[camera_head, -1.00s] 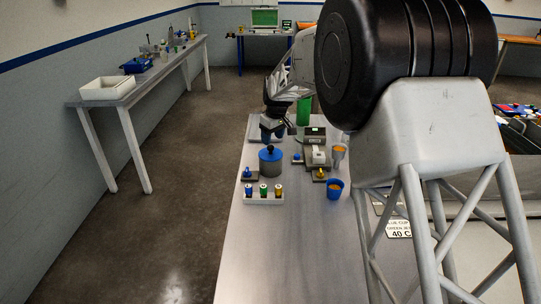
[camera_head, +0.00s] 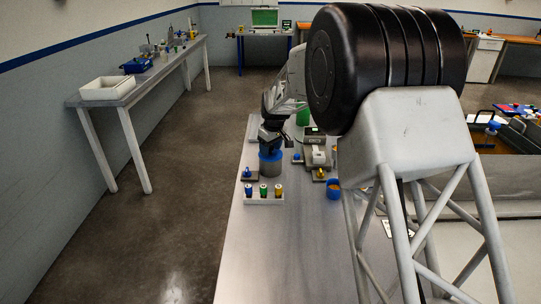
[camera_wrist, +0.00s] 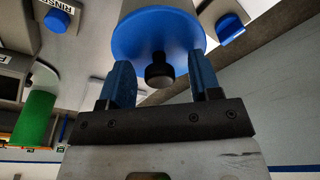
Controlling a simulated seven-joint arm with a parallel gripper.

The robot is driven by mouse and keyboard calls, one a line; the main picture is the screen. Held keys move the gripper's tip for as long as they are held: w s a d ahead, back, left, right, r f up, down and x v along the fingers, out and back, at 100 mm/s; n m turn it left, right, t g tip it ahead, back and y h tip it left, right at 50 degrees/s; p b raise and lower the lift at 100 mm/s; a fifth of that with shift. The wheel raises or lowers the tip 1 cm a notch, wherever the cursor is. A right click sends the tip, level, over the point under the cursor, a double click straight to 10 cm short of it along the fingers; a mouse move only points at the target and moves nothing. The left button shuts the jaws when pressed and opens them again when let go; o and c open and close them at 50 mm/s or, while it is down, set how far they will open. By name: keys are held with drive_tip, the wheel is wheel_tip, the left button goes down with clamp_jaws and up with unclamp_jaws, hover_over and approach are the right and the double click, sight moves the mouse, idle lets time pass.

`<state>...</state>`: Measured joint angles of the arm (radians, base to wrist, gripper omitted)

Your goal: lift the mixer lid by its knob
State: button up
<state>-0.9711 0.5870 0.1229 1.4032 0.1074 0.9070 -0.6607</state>
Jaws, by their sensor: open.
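The mixer is a grey cylinder (camera_head: 270,169) on the table, with a blue lid (camera_wrist: 155,32) on it. A dark round knob (camera_wrist: 159,74) stands on the lid. My gripper (camera_wrist: 160,64) is open and empty, with its blue fingers pointing at the lid. In the wrist view the knob lies between the two fingers, with a gap on each side. In the head view my gripper (camera_head: 270,150) is directly above the mixer and hides the knob and part of the lid. I cannot tell whether the fingertips touch the lid.
A white rack (camera_head: 263,199) with several small coloured-top items stands in front of the mixer. A small blue-knobbed item (camera_head: 248,173) is at its left. A green cylinder (camera_wrist: 36,117) stands nearby. The front table is clear.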

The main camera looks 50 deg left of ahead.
sight(271, 147)
idle(0.3)
drive_tip(key=c, duration=1)
drive_tip(key=shift+r, duration=0.2)
drive_tip(key=shift+r, duration=1.45)
drive_tip(key=shift+s+d+r, duration=0.15)
drive_tip(key=shift+d+r, duration=0.05)
drive_tip(key=shift+d, duration=0.05)
drive_tip(key=s+d, duration=0.3)
drive_tip(key=d, duration=0.1)
drive_tip(key=s+d+r, duration=0.1)
drive_tip(key=s+d, duration=0.2)
drive_tip(key=d, duration=0.1)
drive_tip(key=s+d, duration=0.2)
drive_tip(key=d, duration=0.2)
drive_tip(key=shift+s+d+r, duration=0.2)
drive_tip(key=shift+s+d, duration=0.15)
drive_tip(key=shift+s, duration=0.05)
